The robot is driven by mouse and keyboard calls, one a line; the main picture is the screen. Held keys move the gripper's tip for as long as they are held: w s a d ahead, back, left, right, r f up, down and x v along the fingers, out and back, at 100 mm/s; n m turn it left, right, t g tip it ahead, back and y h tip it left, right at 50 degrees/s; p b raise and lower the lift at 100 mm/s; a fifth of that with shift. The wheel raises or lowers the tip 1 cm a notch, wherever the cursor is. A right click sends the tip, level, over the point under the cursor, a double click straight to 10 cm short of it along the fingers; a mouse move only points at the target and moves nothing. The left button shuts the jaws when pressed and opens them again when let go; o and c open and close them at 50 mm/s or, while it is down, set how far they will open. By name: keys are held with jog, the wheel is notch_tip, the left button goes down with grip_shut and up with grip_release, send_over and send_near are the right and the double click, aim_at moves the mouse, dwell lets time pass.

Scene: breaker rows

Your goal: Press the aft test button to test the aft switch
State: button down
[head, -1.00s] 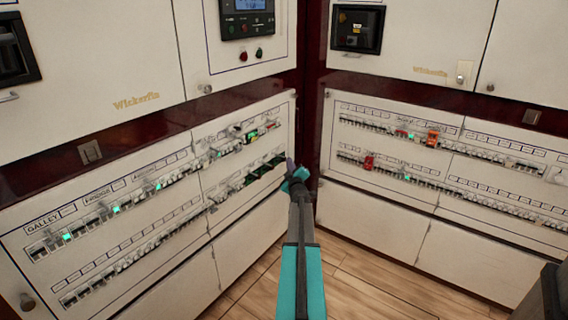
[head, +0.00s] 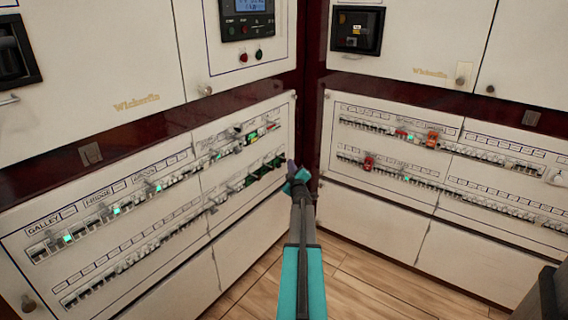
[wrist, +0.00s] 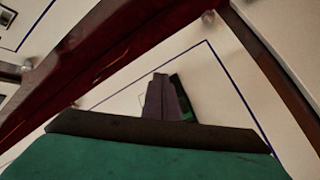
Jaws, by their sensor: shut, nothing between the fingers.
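My gripper (head: 291,172) is at the right end of the left breaker panel (head: 240,212), near the corner between the two walls. In the wrist view the dark fingers (wrist: 167,98) are together with nothing between them, in front of the white panel face. A small green and black part (wrist: 184,106) shows just behind the fingers. I cannot tell whether the fingertips touch the panel. No aft test button or aft switch can be made out; the labels near the gripper are too small to read, and the gripper hides part of the panel edge.
Round knobs (head: 205,89) stick out of the doors. The wooden floor (head: 345,294) looks clear.

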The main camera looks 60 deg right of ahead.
jog(key=shift+s, duration=0.1)
jog(key=s+p, duration=0.3)
jog(key=s, duration=0.2)
jog(key=shift+s, duration=0.4)
dwell(0.8)
jog(key=shift+s, duration=0.15)
